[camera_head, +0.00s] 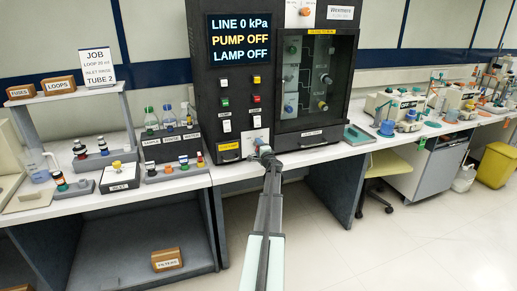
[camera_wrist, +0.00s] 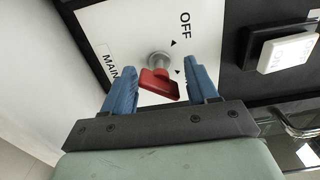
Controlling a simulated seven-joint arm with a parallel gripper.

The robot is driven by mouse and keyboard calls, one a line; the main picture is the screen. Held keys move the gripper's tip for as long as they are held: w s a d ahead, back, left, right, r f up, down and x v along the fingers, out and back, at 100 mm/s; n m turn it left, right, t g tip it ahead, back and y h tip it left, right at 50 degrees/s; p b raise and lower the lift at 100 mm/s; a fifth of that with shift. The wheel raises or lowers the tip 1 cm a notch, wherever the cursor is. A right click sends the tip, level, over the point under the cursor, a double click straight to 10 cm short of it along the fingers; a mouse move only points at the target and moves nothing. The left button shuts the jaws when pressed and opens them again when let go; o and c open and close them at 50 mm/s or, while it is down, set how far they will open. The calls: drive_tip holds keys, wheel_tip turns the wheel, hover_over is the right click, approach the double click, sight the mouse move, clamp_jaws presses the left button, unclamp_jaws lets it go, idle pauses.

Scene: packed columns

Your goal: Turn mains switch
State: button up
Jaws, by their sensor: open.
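The mains switch (camera_wrist: 160,86) has a red handle on a metal shaft, standing out from a white plate (camera_wrist: 207,25). The plate reads "OFF" with a black arrow mark, and "MAIN" at the left, partly cut off. Another mark is mostly hidden behind the right finger. My gripper (camera_wrist: 156,72) is open, its blue fingers on either side of the red handle, with gaps visible on both sides. In the head view my gripper (camera_head: 263,149) is at the white switch plate (camera_head: 257,134) low on the black cabinet; the handle itself is hidden or too small there.
The cabinet's display (camera_head: 240,38) reads LINE 0 kPa, PUMP OFF, LAMP OFF. A white rocker switch (camera_wrist: 287,52) sits right of the plate. A glass-doored compartment (camera_head: 315,78) is to the right. Bottles, a tube rack and a job card (camera_head: 97,67) stand left.

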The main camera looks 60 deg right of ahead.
drive_tip(key=v, duration=1.3)
drive_tip(key=shift+s+a, duration=0.2)
drive_tip(key=shift+a, duration=0.05)
drive_tip(key=shift+o, duration=1.1)
drive_tip(key=shift+s+d, duration=0.1)
drive_tip(key=shift+d, duration=0.15)
drive_tip(key=w+d+m, duration=0.3)
drive_tip(key=w+d, duration=0.1)
drive_tip(key=w+d+m, duration=0.4)
drive_tip(key=w, duration=0.1)
drive_tip(key=shift+w+d+m, duration=0.2)
drive_tip(key=shift+d+m, duration=0.1)
